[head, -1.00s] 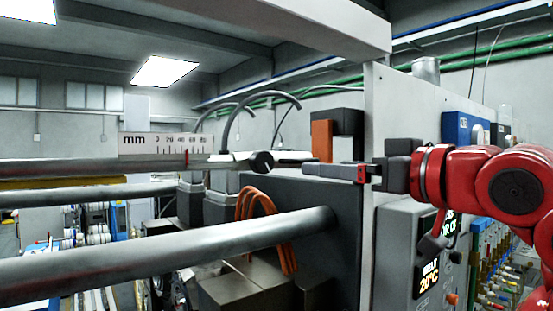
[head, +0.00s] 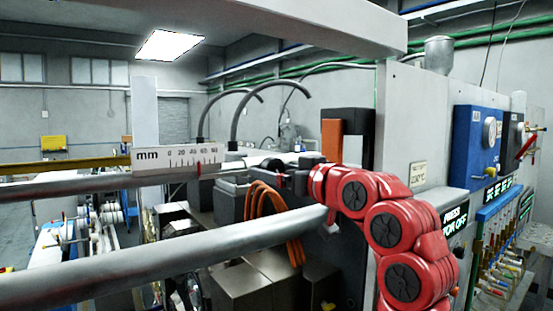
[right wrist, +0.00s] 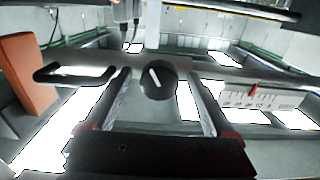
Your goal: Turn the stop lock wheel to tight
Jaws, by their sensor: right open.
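The stop lock wheel is a round black knob with a white pointer line, clear in the right wrist view (right wrist: 158,82). It sits on a horizontal rod, and its pointer is tilted slightly off upright in that picture. In the head view the wheel (head: 272,165) is small and partly hidden. My right gripper (right wrist: 158,92) is open, with one finger on each side of the wheel in the wrist view. I cannot tell whether the fingers touch it. In the head view my right gripper (head: 282,180) is at the rod, partly hidden by my red arm. My left gripper is not in view.
A white mm scale (head: 178,157) with a red pointer stands beside the rod. A thick steel bar (head: 180,243) runs across the front below. An orange block (head: 331,140) and a grey machine panel (head: 418,120) stand close to my right arm.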

